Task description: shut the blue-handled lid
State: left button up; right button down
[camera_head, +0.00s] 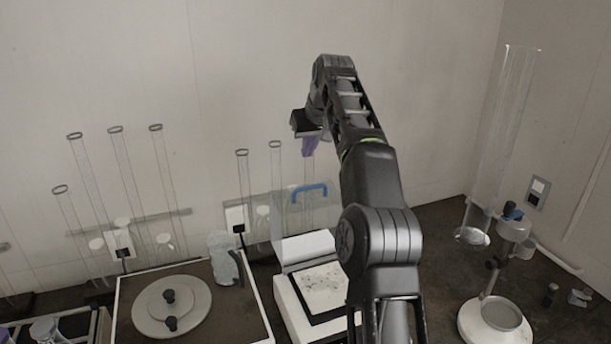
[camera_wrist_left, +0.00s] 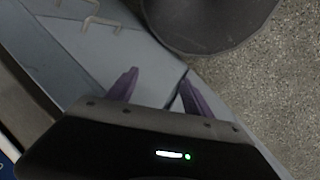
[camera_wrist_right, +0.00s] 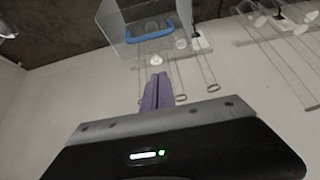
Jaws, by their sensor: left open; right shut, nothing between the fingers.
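The lid (camera_head: 292,213) is a clear panel with a blue handle (camera_head: 309,187). It stands raised at the back of a white box-shaped device (camera_head: 290,307) in the head view. In the right wrist view the blue handle (camera_wrist_right: 153,33) and clear lid (camera_wrist_right: 112,22) show beyond the fingertips. My right gripper (camera_head: 309,147) is shut and empty, near the wall above the handle and apart from it. Its purple fingers also show in the right wrist view (camera_wrist_right: 157,88). My left gripper (camera_wrist_left: 157,85) is open and empty in the left wrist view, outside the head view.
Tall clear cylinders (camera_head: 130,175) stand along the wall at left. A board with a round grey plate (camera_head: 172,306) and a jug (camera_head: 222,258) lie left of the device. A stand with a white round base (camera_head: 495,322) and a large clear tube (camera_head: 507,130) are at right.

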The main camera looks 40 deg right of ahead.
send_over(306, 198)
jog(key=w+d, duration=0.1)
jog(key=w, duration=0.3)
jog(key=f, duration=0.9)
jog(key=shift+s, duration=0.2)
jog(key=shift+s+a+f+b, duration=0.1)
jog(key=shift+s+a+b, duration=0.05)
jog(key=shift+s+b, duration=0.4)
jog(key=shift+s+a+b, duration=0.15)
jog(key=shift+s+b, duration=0.2)
jog(key=shift+s, duration=0.35)
jog(key=shift+s+a+f, duration=0.15)
jog(key=shift+s+a, duration=0.05)
jog(key=shift+s, duration=0.4)
